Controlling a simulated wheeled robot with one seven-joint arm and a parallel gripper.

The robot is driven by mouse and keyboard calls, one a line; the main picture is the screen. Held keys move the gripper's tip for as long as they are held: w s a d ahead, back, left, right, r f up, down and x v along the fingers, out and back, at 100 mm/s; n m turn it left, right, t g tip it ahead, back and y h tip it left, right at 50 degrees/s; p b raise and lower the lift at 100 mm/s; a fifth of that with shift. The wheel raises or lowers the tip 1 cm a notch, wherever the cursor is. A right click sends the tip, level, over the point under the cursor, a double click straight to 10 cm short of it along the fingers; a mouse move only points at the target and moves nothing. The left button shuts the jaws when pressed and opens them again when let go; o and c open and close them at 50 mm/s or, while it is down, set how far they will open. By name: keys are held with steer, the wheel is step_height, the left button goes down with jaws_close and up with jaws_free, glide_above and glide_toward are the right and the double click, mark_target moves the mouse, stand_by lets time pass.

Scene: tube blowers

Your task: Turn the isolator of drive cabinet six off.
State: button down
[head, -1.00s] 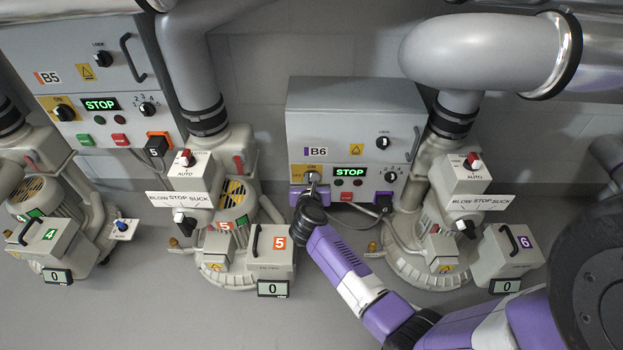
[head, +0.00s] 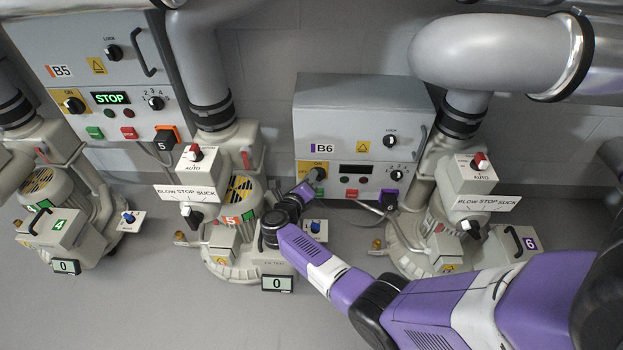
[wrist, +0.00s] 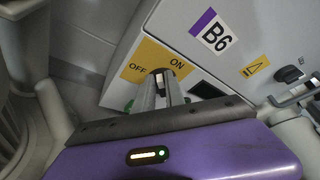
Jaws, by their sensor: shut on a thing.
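Drive cabinet six is the grey box labelled B6 (head: 350,115), right of centre in the head view. Its display (head: 355,172) is dark. Its isolator (head: 319,173) sits on a yellow plate at the cabinet's lower left. In the wrist view the yellow plate (wrist: 137,66) reads OFF at left and ON at right. My gripper (wrist: 162,82) is shut on the isolator knob between these words. The fingers hide most of the knob, so its exact angle is hard to read.
Cabinet B5 (head: 75,72) at left has a lit STOP display. Blower units five (head: 231,222) and six (head: 480,175) flank cabinet six, with pipes above. My purple arm crosses the floor at lower right. Bare floor (head: 150,300) lies in front.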

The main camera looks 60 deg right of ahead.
steer(key=shift+w+a+f+n+h+b, duration=0.1)
steer(key=shift+w+f+n+h+b, duration=0.15)
steer(key=shift+n+h+b, duration=0.45)
steer(key=shift+f, duration=0.1)
steer(key=c, duration=1.4)
jaws_free()
step_height(320, 180, up, 20)
steer(key=p, duration=1)
steer(key=shift+s+p, duration=0.1)
steer(key=shift+p, duration=0.3)
